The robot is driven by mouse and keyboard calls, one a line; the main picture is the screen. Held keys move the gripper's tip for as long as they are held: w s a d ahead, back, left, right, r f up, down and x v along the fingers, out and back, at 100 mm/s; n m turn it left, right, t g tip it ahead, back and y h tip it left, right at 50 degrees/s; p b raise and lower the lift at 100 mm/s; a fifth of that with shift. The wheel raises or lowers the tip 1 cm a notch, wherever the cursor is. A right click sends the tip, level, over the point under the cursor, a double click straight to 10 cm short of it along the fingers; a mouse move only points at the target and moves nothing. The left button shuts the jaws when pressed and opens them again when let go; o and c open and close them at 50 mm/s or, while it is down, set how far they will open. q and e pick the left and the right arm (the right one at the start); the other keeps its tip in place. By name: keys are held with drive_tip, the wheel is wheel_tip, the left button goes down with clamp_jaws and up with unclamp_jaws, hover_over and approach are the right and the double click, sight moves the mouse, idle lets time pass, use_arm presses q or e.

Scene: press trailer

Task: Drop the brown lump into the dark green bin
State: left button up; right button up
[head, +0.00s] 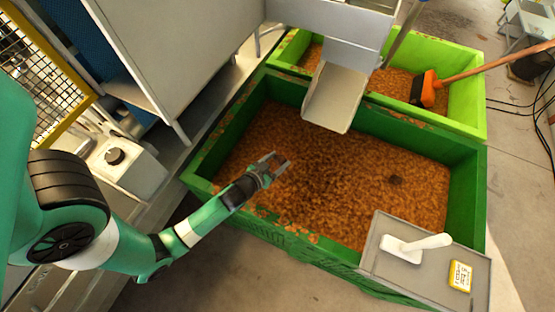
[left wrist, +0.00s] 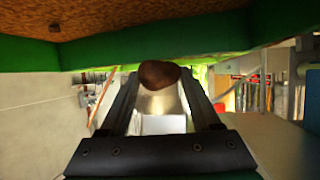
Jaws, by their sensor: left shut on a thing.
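The brown lump (left wrist: 158,74) is a rounded, dark brown piece between the fingertips of my left gripper in the left wrist view. In the head view my left gripper (head: 274,165) is over the left part of the dark green bin (head: 465,195), and I cannot make out the lump there against the brown contents. The bin is the nearer, larger one, filled with brown-orange granular material. Its green wall also shows along the top of the left wrist view (left wrist: 150,48). My right gripper is not in view.
A light green bin (head: 468,95) stands behind, with an orange-headed tool (head: 428,90) in it. A metal chute (head: 335,97) hangs over the dark green bin's back edge.

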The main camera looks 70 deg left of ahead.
use_arm(q)
drive_tip(key=shift+f+b, duration=0.35)
drive_tip(key=shift+f, duration=0.5)
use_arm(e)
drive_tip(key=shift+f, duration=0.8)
use_arm(q)
drive_tip(key=shift+r, duration=0.1)
drive_tip(key=o, duration=1.4)
drive_tip(key=shift+o, duration=0.2)
drive_tip(key=v, duration=1.1)
drive_tip(key=shift+s, duration=0.2)
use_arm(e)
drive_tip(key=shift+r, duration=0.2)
use_arm(q)
drive_tip(key=shift+d+r, duration=0.1)
